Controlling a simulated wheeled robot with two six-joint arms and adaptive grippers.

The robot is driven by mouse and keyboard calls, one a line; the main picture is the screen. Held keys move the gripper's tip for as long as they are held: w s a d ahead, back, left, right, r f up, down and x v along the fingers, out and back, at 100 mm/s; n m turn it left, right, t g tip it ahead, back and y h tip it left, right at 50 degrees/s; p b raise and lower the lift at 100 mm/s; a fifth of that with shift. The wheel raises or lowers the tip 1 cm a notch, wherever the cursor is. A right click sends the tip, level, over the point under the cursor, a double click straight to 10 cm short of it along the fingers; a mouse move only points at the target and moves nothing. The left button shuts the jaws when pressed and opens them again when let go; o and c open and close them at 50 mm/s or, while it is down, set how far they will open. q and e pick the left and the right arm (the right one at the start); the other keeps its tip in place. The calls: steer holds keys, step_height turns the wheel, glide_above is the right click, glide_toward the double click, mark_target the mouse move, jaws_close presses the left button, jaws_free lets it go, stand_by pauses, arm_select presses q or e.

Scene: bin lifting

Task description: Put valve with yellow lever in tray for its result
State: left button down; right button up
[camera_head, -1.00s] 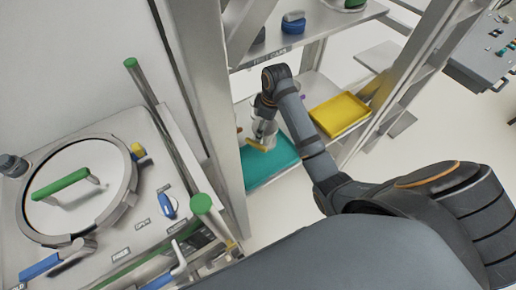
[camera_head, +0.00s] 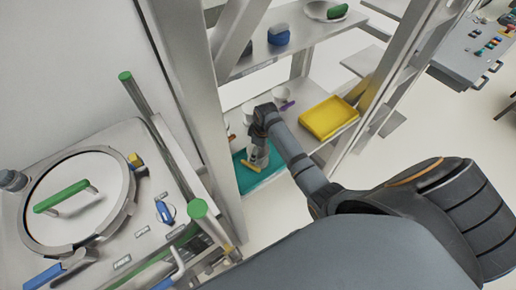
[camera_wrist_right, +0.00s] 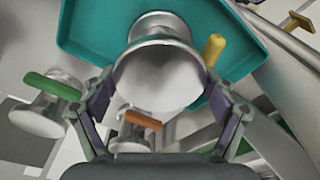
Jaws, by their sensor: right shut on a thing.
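The metal valve (camera_wrist_right: 158,75) has a yellow lever (camera_wrist_right: 214,47) and sits between the fingers of my right gripper (camera_wrist_right: 160,112), which is shut on it. In the head view, the valve's yellow lever (camera_head: 250,165) shows below my wrist, over the teal tray (camera_head: 242,184). In the right wrist view, the teal tray (camera_wrist_right: 90,30) lies behind the valve. I cannot tell whether the valve touches the tray. My arm hides part of the tray in the head view. My left gripper is not in view.
A yellow tray (camera_head: 328,117) lies on the same shelf, to the right. A valve with a green lever (camera_wrist_right: 52,86) and an orange lever (camera_wrist_right: 143,120) show near my fingers. A purple-lever valve (camera_head: 282,98) stands behind my wrist. A shelf post (camera_head: 190,100) stands left.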

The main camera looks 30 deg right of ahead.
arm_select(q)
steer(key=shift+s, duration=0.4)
arm_select(e)
steer(key=shift+w, duration=0.1)
steer(key=o, duration=1.7)
steer(key=shift+c, duration=0.2)
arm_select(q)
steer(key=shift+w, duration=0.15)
arm_select(e)
steer(key=shift+r, duration=0.35)
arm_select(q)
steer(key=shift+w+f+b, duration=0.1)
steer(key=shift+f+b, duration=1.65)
arm_select(e)
step_height(320, 180, up, 11)
steer(key=s, duration=0.1)
steer(key=shift+s+d+r, duration=0.15)
steer(key=shift+d, duration=0.3)
